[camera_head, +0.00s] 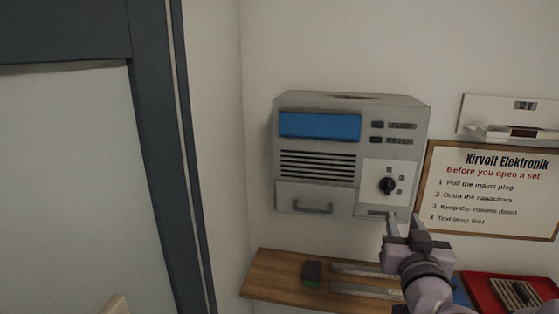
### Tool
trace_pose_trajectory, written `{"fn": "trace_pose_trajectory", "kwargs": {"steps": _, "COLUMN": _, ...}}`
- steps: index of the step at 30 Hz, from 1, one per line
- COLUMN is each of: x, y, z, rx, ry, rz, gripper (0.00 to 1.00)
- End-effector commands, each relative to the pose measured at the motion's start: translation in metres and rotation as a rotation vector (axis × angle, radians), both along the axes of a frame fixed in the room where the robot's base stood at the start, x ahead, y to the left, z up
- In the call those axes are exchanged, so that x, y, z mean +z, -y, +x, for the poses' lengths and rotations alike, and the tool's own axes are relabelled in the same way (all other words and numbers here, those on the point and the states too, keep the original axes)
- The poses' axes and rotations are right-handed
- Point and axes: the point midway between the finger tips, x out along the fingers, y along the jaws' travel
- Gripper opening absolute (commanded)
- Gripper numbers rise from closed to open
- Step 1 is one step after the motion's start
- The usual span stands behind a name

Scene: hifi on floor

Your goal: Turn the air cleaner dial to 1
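The air cleaner (318,190) is a grey box on the wall, with a blue panel, dark vent slots and a handled drawer front. Its dial (387,185) is a small black knob on a pale plate at the lower right. Small marks surround the dial, too small to read. I cannot tell which mark the dial points to. My gripper (405,220) is just below and slightly right of the dial in the picture, pointing up toward the unit. Its two fingers stand apart with nothing between them. I cannot tell its depth from the unit.
A wooden shelf (262,284) below holds a small dark block (312,272) and metal strips. A red tray (482,292) is at lower right. A framed notice (490,190) hangs right of the unit, under a white wall fixture (505,112). A dark door frame (160,150) is at left.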

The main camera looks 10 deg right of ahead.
Motion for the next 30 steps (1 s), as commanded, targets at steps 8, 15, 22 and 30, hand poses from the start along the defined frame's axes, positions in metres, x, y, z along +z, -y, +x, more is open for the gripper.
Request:
{"fn": "trace_pose_trajectory", "kwargs": {"steps": 8, "x": 0.004, "y": 0.023, "z": 0.073, "rx": 0.002, "ry": -0.004, "rz": -0.001, "gripper": 0.35}}
{"fn": "trace_pose_trajectory", "kwargs": {"steps": 15, "x": 0.003, "y": 0.042, "z": 0.132, "rx": 0.001, "ry": -0.003, "rz": -0.001, "gripper": 0.35}}
{"fn": "trace_pose_trajectory", "kwargs": {"steps": 22, "x": 0.001, "y": 0.049, "z": 0.151, "rx": 0.001, "ry": -0.003, "rz": -0.001, "gripper": 0.35}}
{"fn": "trace_pose_trajectory", "kwargs": {"steps": 30, "x": 0.000, "y": 0.049, "z": 0.152, "rx": 0.001, "ry": -0.002, "rz": -0.002, "gripper": 0.35}}
